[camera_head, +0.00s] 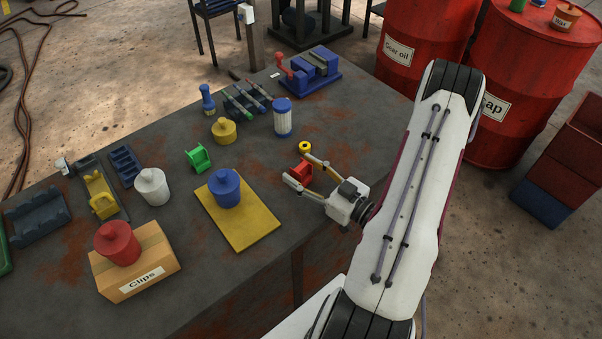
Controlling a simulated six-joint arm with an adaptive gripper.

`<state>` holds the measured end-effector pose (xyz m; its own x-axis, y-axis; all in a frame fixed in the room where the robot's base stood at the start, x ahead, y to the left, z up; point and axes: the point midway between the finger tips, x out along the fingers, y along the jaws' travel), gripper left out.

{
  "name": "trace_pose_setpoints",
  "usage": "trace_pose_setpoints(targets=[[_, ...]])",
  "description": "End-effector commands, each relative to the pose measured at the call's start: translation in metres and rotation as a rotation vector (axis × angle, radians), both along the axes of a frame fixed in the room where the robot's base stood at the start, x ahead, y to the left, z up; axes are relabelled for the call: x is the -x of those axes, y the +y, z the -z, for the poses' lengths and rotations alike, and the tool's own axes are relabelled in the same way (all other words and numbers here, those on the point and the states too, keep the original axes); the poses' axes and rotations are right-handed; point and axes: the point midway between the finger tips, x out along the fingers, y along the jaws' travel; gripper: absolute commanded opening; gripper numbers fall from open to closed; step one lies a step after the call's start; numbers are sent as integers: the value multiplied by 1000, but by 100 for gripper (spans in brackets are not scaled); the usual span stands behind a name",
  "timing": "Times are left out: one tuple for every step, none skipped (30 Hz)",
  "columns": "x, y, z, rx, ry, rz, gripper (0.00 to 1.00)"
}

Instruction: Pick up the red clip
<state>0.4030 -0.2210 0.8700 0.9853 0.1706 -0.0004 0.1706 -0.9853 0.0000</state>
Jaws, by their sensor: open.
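The red clip (302,171) sits on the dark table near its right edge. Part of it is hidden behind my gripper's far finger. My gripper (297,170) is open, with its two fingertips spread on either side of the clip's left part. The fingers point to the upper left and look low over the table. I cannot tell whether either finger touches the clip.
A small yellow ring (305,147) lies just behind the red clip. A green clip (198,157) and a blue drum (225,188) on a yellow plate (246,229) stand to the left. A blue-and-white cylinder (282,118) stands behind. Bare table (262,164) lies left of the gripper.

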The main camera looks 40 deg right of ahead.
Motion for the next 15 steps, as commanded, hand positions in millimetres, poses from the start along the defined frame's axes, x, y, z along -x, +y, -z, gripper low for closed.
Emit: trace_pose_setpoints(targets=[[0, 0, 0, 0, 0, 0, 51], [0, 0, 0, 0, 0, 0, 51], [0, 0, 0, 0, 0, 0, 51], [0, 0, 0, 0, 0, 0, 51], [0, 0, 0, 0, 0, 0, 51], [0, 0, 0, 0, 0, 0, 51], [0, 0, 0, 0, 0, 0, 51], [0, 0, 0, 0, 0, 0, 51], [0, 0, 0, 0, 0, 0, 51], [0, 0, 0, 0, 0, 0, 51], [0, 0, 0, 0, 0, 0, 51], [0, 0, 0, 0, 0, 0, 48], [0, 0, 0, 0, 0, 0, 40], [0, 0, 0, 0, 0, 0, 32], [0, 0, 0, 0, 0, 0, 22]])
